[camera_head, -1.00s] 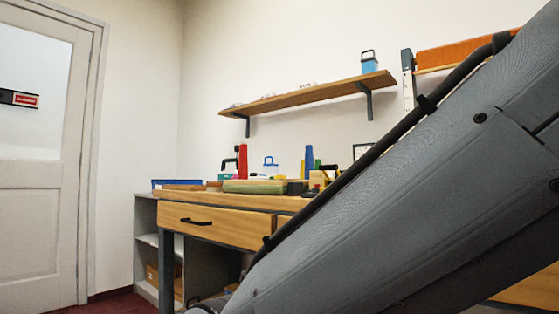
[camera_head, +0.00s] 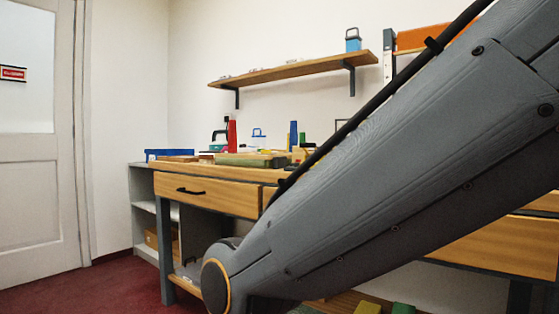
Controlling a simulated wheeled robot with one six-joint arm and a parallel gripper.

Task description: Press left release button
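My gripper is not in view; only a large grey link of my arm crosses the right side of the body camera view. No release button can be made out in this view. The wooden counter (camera_head: 218,195) stands at the middle with a drawer that has a black handle, and the drawer is shut. On its top are a red upright object (camera_head: 232,136), a blue upright object (camera_head: 293,134), a green flat object (camera_head: 243,160) and a blue tray (camera_head: 168,153). My arm hides much of the counter's right part.
A wall shelf (camera_head: 290,73) holds a blue container (camera_head: 353,41) above the counter. A grey open shelf unit (camera_head: 146,222) stands left of the counter. A white door (camera_head: 37,205) is at the far left. Red floor (camera_head: 85,285) in front of the door is clear.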

